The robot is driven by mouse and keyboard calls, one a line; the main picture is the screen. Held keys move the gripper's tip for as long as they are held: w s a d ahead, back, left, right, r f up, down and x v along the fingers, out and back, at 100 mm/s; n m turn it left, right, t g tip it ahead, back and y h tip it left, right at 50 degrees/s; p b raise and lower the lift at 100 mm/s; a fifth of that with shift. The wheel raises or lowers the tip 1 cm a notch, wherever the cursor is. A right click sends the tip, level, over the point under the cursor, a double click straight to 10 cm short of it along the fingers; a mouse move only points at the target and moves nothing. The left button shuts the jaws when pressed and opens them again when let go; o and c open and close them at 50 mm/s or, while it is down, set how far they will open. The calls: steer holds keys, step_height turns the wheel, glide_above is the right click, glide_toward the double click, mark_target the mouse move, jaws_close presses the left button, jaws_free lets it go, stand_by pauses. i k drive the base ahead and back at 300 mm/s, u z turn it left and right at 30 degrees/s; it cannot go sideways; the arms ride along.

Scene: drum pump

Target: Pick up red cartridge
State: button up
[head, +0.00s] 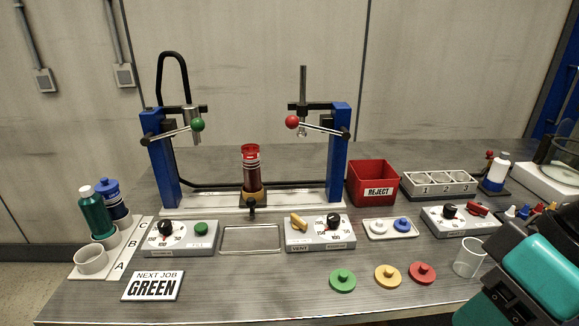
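The red cartridge (250,166) stands upright in a brown holder (253,196) in the middle of the press bench, between two blue posts. It is dark red with pale bands and a bright red top. A teal and black part of my arm fills the lower right corner, well apart from the cartridge. My gripper's fingertips do not show.
Lever arms with a green knob (198,124) and a red knob (292,122) flank the cartridge above. Green (95,214) and blue (112,202) cartridges stand at left; position A's cup (91,262) is empty. A red reject bin (371,184) stands right.

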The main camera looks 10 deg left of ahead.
mark_target(251, 153)
steer(key=u, duration=0.1)
steer(key=i, duration=0.65)
steer(key=u, duration=0.95)
steer(key=i, duration=0.45)
steer(key=u, duration=0.55)
